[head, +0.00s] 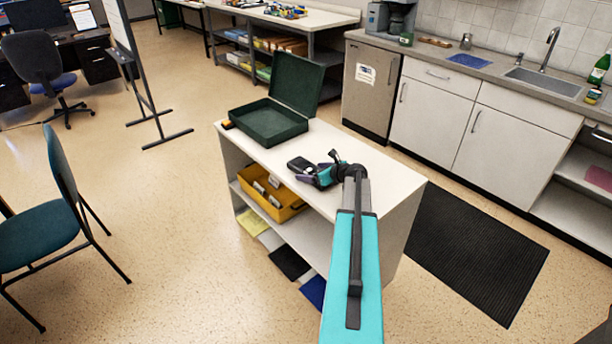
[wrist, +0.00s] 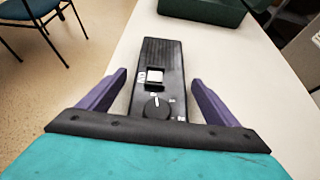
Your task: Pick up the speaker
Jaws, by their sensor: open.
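The speaker, a black oblong box with a ribbed grille, a round knob and a small light switch, lies on the white top of a low shelf unit. It shows in the head view (head: 299,164) and in the wrist view (wrist: 161,65). My gripper (wrist: 160,78) is open, with one purple finger on each side of the near part of the speaker. Gaps show between the fingers and its sides. In the head view my gripper (head: 315,172) is at the speaker's near right end and hides part of it.
An open dark green case (head: 270,122) stands farther back on the shelf unit's top (head: 372,176). A yellow bin (head: 284,211) sits on the shelf below. The top right of the speaker is clear. A teal chair (head: 48,226) stands at the left.

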